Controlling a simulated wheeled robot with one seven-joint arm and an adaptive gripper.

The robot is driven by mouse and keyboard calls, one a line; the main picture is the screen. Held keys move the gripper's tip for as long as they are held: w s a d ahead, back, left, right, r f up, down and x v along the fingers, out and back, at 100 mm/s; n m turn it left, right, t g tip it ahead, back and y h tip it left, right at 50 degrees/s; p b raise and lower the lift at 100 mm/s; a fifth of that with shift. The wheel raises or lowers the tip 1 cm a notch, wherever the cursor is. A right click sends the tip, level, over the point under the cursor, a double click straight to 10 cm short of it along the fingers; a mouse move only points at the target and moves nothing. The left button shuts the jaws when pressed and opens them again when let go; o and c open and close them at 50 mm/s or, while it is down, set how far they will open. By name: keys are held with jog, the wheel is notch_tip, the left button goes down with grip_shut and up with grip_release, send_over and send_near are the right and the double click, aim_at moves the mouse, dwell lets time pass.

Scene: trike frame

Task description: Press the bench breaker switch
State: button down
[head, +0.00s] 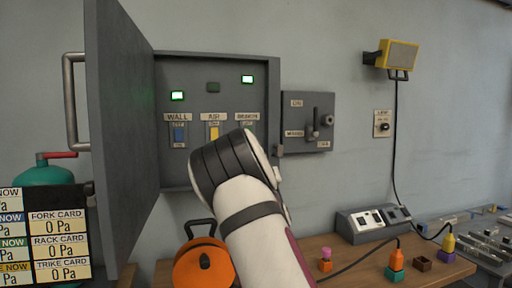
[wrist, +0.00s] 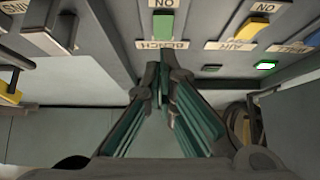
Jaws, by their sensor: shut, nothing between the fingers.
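The open grey breaker cabinet (head: 270,105) holds a row of switches labelled WALL, AIR and BENCH. The bench breaker switch (wrist: 163,26) is a green rocker beside its BENCH label (wrist: 163,44) in the wrist view. In the head view my wrist hides most of it. The bench lamp (head: 247,79) is lit green. My gripper (wrist: 164,62) is shut and empty, its tips pointing toward the BENCH label, close to the green rocker. I cannot tell whether they touch the panel. My fingers are hidden in the head view.
The blue WALL switch (head: 179,135) and yellow AIR switch (head: 214,133) sit to the left. The cabinet door (head: 122,140) stands open at left. A lever box (head: 308,120) is mounted at right. Below are a workbench (head: 440,271) and an orange round object (head: 203,266).

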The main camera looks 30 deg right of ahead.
jog(key=w+f+v, duration=0.1)
jog(key=v, duration=0.6)
jog(key=shift+s+f+b, duration=0.15)
jog(key=shift+s+b, duration=0.1)
jog(key=shift+b, duration=0.1)
